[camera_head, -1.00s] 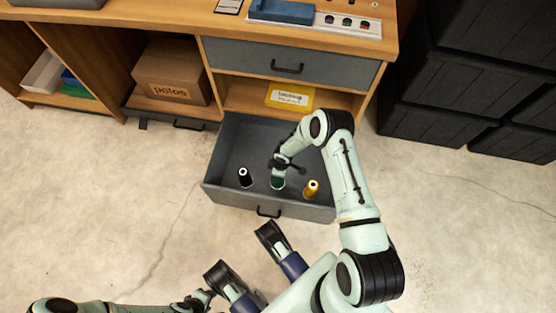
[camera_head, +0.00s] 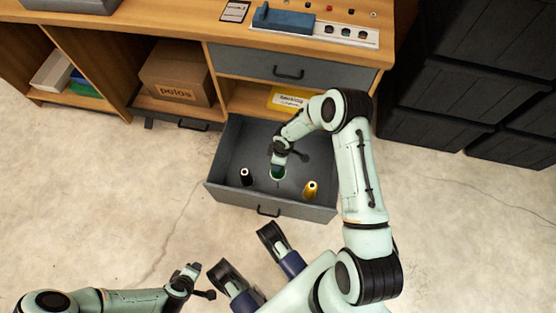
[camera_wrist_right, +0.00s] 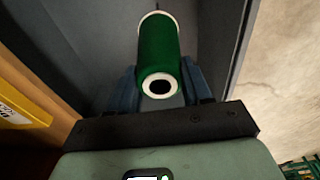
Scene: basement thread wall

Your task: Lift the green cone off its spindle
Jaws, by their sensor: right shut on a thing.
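The green cone (camera_head: 277,174) is in the open grey drawer, between a black cone and a yellow cone. My right gripper (camera_head: 278,163) reaches down from above and is shut on it. In the right wrist view the green cone (camera_wrist_right: 158,45) lies between the two fingers, its white-rimmed end with a dark hole facing the camera. A thin pin shows at the cone's far end; I cannot tell how much of the spindle is still inside. My left gripper (camera_head: 194,270) is low at the left, away from the drawer, and its jaws are too small to read.
The black cone (camera_head: 246,177) and yellow cone (camera_head: 310,190) stand at either side in the drawer (camera_head: 265,202). Above are a yellow-labelled item (camera_head: 289,99) on a shelf and a closed drawer (camera_head: 290,66). Black crates (camera_head: 430,130) stand at right. Floor in front is clear.

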